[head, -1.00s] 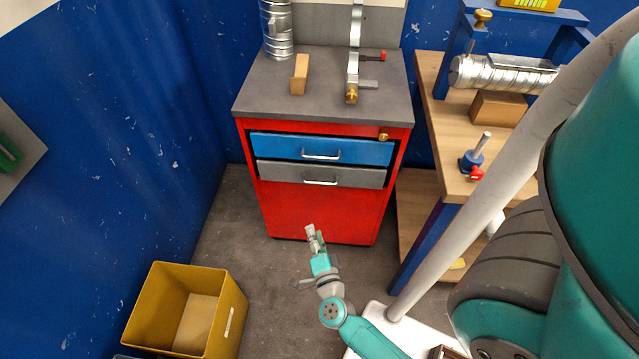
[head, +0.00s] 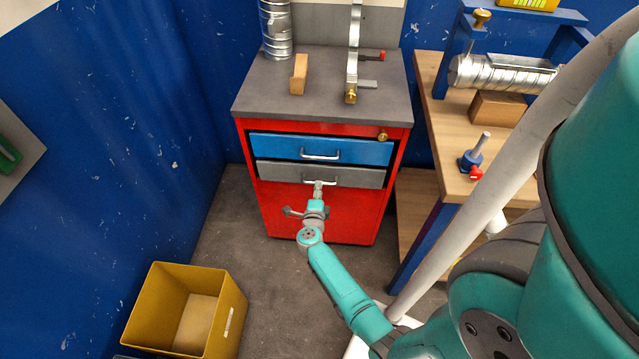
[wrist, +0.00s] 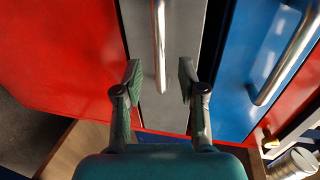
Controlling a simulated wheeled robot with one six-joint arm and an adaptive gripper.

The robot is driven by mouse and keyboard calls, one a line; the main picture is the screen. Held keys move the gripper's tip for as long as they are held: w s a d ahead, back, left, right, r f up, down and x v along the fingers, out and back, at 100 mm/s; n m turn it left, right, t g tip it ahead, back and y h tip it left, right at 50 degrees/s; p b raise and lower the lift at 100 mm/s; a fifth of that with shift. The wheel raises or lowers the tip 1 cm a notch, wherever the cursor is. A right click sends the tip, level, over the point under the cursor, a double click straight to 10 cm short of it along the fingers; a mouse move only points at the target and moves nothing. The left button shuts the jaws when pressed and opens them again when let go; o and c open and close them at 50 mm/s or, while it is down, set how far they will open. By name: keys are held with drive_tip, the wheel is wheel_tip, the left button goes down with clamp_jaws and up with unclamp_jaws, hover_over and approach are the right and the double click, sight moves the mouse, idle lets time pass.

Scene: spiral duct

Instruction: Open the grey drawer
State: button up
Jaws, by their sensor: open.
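The grey drawer (head: 275,174) is the lower of two drawers in the red cabinet (head: 318,213). It looks shut or nearly flush, and its silver bar handle (head: 334,181) is partly covered by my gripper in the head view. My gripper (head: 319,185) is at the front of this handle. In the wrist view my gripper (wrist: 160,80) is open, with one finger on each side of the grey drawer's handle (wrist: 160,35). Gaps show between the fingers and the handle, so neither finger appears to touch it.
The blue drawer (head: 360,149) with its own handle (head: 321,154) is directly above; it also shows in the wrist view (wrist: 240,70). A yellow bin (head: 236,318) stands on the floor at left. A wooden workbench (head: 455,182) stands close on the right.

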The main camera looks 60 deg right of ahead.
drive_tip(key=shift+x, duration=2.35)
clamp_jaws()
